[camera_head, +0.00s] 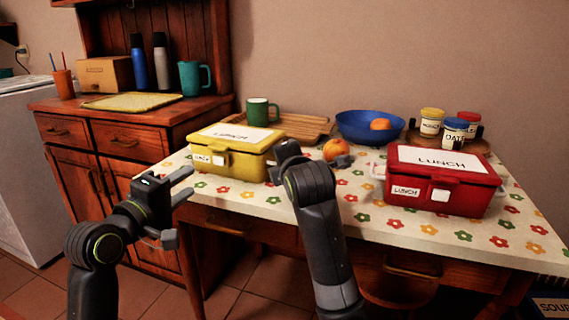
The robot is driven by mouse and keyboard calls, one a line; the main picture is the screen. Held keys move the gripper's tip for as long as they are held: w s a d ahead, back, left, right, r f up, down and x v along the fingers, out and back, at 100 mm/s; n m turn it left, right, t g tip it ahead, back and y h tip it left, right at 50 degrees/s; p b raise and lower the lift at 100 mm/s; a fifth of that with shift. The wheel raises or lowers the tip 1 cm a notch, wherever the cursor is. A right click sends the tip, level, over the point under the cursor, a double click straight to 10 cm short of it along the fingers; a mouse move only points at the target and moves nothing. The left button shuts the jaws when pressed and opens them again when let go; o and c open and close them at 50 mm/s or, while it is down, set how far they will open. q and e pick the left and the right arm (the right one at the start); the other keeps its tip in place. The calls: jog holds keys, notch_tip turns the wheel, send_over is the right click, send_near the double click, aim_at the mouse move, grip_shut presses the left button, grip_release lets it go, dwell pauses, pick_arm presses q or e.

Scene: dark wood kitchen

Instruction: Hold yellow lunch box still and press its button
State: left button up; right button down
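The yellow lunch box (248,168) sits closed on the left part of the flower-print table, with a white label on its lid. A small pale square that looks like its button (219,159) is on the front, beside a small label. My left gripper (182,208) is open and empty, in front of and below the box's left side, apart from it. My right gripper (286,152) is at the box's right end.
A red lunch box (441,180) stands on the right of the table (385,222). An orange (335,149) lies between the boxes. Behind are a green mug (258,111), a wooden board (303,127), a blue bowl (362,128) and several jars (431,122).

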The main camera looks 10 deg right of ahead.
pick_arm(q)
jog(key=c, duration=0.3)
jog(key=shift+a+m, duration=0.1)
jog(key=shift+m, duration=0.6)
grip_shut()
jog(key=s+a+m, duration=0.1)
jog(key=m, duration=1)
jog(key=s+a+m, duration=0.1)
jog(key=m, duration=0.9)
jog(key=s+m, duration=0.2)
jog(key=m, duration=0.9)
jog(key=shift+s+a+m, duration=0.1)
jog(key=shift+a+m, duration=0.2)
jog(key=shift+a, duration=0.1)
